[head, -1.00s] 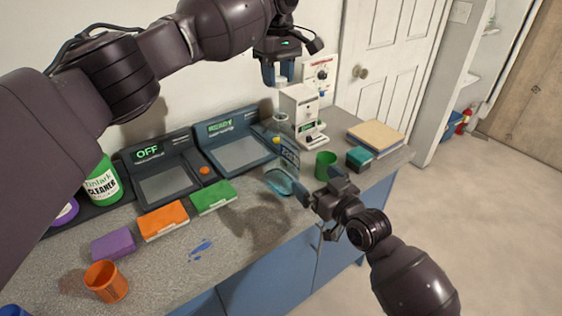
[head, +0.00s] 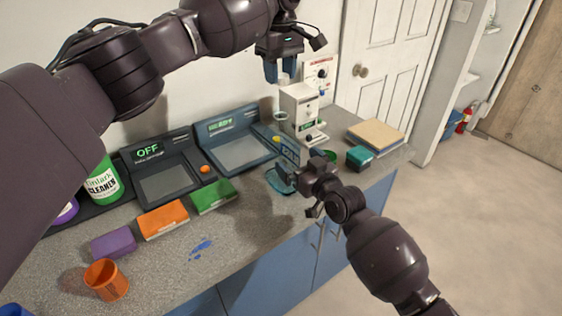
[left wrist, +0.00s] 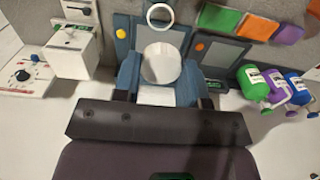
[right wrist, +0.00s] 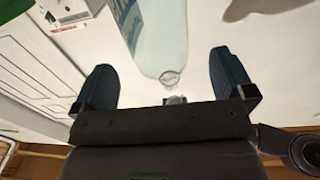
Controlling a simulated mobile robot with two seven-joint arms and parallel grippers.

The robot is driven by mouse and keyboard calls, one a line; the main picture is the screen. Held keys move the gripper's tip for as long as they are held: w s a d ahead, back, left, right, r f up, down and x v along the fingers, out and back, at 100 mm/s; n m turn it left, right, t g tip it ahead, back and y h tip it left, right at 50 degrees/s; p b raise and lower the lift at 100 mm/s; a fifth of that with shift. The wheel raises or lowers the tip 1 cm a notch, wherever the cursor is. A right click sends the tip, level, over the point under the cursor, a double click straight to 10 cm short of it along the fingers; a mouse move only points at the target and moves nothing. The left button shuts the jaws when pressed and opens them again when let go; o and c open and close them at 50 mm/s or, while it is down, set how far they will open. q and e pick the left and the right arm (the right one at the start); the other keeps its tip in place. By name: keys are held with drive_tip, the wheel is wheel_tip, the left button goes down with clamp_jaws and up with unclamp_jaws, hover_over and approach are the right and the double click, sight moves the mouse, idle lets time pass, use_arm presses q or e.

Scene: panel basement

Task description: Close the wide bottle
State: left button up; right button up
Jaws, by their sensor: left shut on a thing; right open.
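The wide bottle (head: 290,152) is clear, with a blue-white label and teal at its base, and stands upright on the counter. Its open round mouth (head: 281,116) faces up. My left gripper (head: 283,72) is shut on a white cap (head: 283,79), held above the bottle mouth with a gap between. The left wrist view shows the round cap (left wrist: 161,63) between the fingers and a pale ring, likely the bottle mouth, beyond it. My right gripper (head: 287,176) is open at the lower bottle. The right wrist view shows the bottle (right wrist: 160,35) lined up between the fingers; contact is unclear.
A white machine (head: 300,105) stands close behind the bottle. A green cup (head: 330,155), partly hidden by my right arm, and a teal box (head: 359,157) stand to the right. A green box (head: 213,196) and orange box (head: 163,219) lie left.

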drive_tip(key=shift+x, duration=2.8)
drive_tip(key=c, duration=1.3)
use_arm(q)
drive_tip(key=shift+f, duration=2.5)
use_arm(e)
drive_tip(key=shift+c, duration=0.2)
use_arm(q)
drive_tip(key=shift+f, duration=0.9)
drive_tip(key=shift+f, duration=0.55)
